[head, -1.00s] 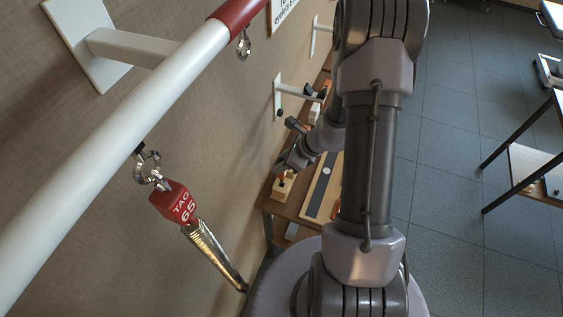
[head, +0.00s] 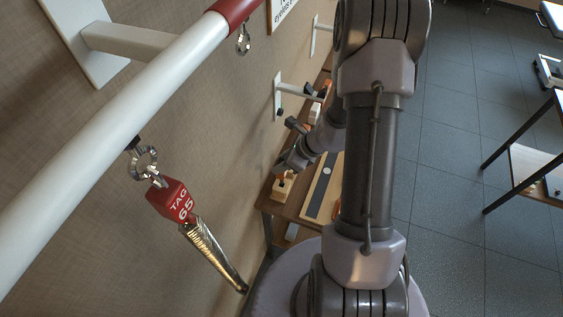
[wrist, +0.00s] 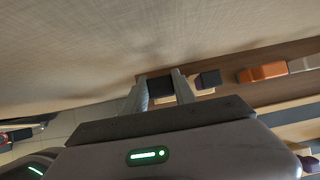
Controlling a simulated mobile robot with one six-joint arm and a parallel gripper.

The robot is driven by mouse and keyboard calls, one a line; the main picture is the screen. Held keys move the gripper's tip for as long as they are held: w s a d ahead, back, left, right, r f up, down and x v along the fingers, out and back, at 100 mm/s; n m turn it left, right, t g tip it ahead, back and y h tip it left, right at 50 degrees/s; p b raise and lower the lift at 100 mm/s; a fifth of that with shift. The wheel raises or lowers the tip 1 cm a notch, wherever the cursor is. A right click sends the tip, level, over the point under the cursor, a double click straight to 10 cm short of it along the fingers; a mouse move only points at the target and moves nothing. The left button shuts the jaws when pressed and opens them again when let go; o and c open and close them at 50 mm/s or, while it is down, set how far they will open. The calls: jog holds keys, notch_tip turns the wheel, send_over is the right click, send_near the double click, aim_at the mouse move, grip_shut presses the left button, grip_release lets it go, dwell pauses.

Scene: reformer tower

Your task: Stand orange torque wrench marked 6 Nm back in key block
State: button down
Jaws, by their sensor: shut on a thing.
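My gripper (head: 287,169) is low over the bench by the wall in the head view, mostly hidden by its own wrist. A small orange part, seemingly the torque wrench (head: 290,174), shows just below it, above or at a pale wooden block, seemingly the key block (head: 282,188). I cannot tell whether the wrench is seated in it. In the wrist view my gripper's two fingers (wrist: 162,90) close around a dark piece. The 6 Nm marking is not readable.
A brown bench (head: 292,207) runs along the wall, with a pale board with a dark strip (head: 320,190) beside the block. An orange item (wrist: 262,72) lies farther along it.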

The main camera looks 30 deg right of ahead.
jog(key=shift+f+b, duration=2.5)
jog(key=c, duration=0.9)
grip_release()
jog(key=shift+r, duration=0.1)
